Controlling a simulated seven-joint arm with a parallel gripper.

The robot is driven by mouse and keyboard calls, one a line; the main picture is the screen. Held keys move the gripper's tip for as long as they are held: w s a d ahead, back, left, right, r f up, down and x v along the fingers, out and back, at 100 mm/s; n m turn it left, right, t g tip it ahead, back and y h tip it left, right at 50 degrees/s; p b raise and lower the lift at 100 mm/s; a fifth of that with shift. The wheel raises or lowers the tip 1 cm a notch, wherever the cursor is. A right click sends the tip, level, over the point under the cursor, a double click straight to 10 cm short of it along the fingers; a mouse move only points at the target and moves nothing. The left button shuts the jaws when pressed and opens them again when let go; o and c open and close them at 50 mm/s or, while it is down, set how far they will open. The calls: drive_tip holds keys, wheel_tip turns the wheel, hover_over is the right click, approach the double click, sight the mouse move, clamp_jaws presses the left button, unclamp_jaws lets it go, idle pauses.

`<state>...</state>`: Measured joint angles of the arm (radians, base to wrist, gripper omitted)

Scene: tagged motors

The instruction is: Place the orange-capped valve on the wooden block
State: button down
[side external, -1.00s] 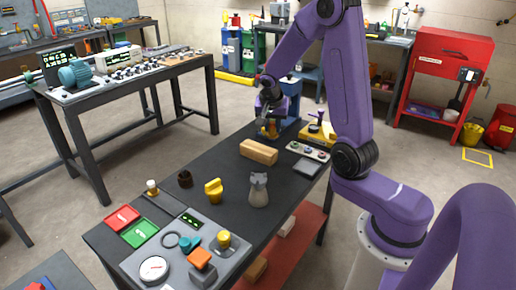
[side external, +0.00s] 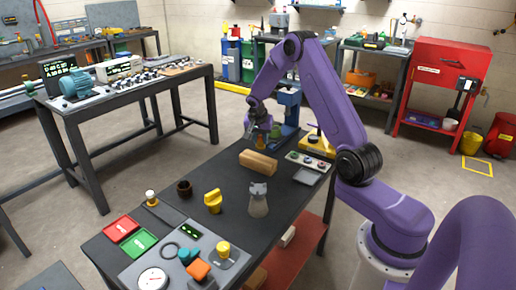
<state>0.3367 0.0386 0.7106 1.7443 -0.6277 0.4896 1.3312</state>
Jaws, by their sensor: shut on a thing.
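The wooden block (side external: 258,162) lies flat on the dark bench, right of its middle, with nothing on it. My gripper (side external: 260,139) is just beyond the block, low over the far part of the bench and apart from the block. An orange-capped piece (side external: 198,271) stands on the grey panel at the near end, beside a teal piece (side external: 189,253).
A grey bottle-shaped piece (side external: 258,201), a yellow-capped piece (side external: 213,201) and a dark cup (side external: 184,188) stand nearer. A blue machine (side external: 288,104) and a button box (side external: 308,161) are near the far end. Bench around the block's left side is clear.

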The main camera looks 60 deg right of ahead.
sight(258, 147)
drive_tip(key=shift+w+d+f, duration=0.25)
drive_tip(key=shift+w+f, duration=0.2)
drive_tip(key=shift+f, duration=0.15)
drive_tip(key=shift+w+d+f, duration=0.2)
drive_tip(key=shift+w+f, duration=0.2)
drive_tip(key=shift+f, duration=1.6)
drive_tip(key=shift+f, duration=0.15)
drive_tip(key=c, duration=0.9)
unclamp_jaws()
drive_tip(key=shift+o, duration=0.2)
